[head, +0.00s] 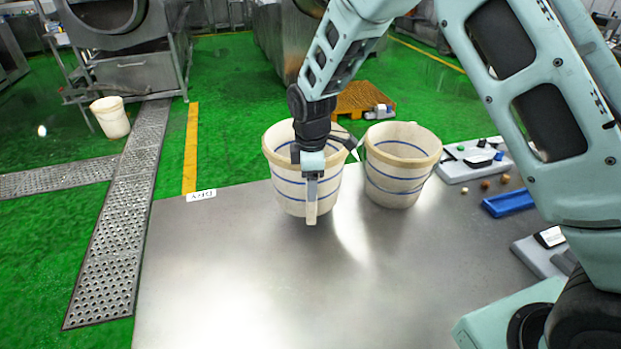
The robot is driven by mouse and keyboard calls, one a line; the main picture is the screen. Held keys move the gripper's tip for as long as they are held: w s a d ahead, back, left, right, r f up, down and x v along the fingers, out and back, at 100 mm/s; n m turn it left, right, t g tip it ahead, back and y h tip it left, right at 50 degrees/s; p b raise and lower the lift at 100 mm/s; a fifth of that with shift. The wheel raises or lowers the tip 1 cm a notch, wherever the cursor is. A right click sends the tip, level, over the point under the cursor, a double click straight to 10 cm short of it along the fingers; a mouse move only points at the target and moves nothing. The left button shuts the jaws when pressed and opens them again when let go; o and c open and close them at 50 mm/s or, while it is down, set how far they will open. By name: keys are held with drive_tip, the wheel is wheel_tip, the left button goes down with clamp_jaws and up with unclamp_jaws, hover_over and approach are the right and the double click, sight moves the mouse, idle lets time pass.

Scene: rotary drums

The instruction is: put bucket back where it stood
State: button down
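Two cream buckets with blue stripes stand upright on the metal table (220,285). The left bucket (285,188) is partly covered by my gripper, and the right bucket (398,185) is close beside it. My gripper (311,205) points down in front of the left bucket's near side, crossing its rim in the picture. One pale finger shows against the bucket wall. The other finger is hidden, so I cannot tell whether the gripper holds the rim or wall. A third cream bucket (111,118) stands on the green floor at the left, by a machine.
A small label (201,195) lies at the table's far left edge. A grey tray with small items (473,160), a blue tray (508,202) and a grey device (545,252) are at the right. The table's front left is clear.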

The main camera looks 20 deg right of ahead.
drive_tip(key=shift+f+b, duration=1.65)
drive_tip(key=shift+f, duration=1.4)
drive_tip(key=shift+c, duration=1.1)
unclamp_jaws()
drive_tip(key=shift+r, duration=0.1)
drive_tip(key=shift+s+r+p, duration=0.15)
drive_tip(key=shift+r+p, duration=1.3)
drive_tip(key=shift+r, duration=0.8)
drive_tip(key=shift+s+r+p, duration=0.15)
drive_tip(key=shift+r+p, duration=1.3)
drive_tip(key=shift+r, duration=0.75)
drive_tip(key=shift+a, duration=0.1)
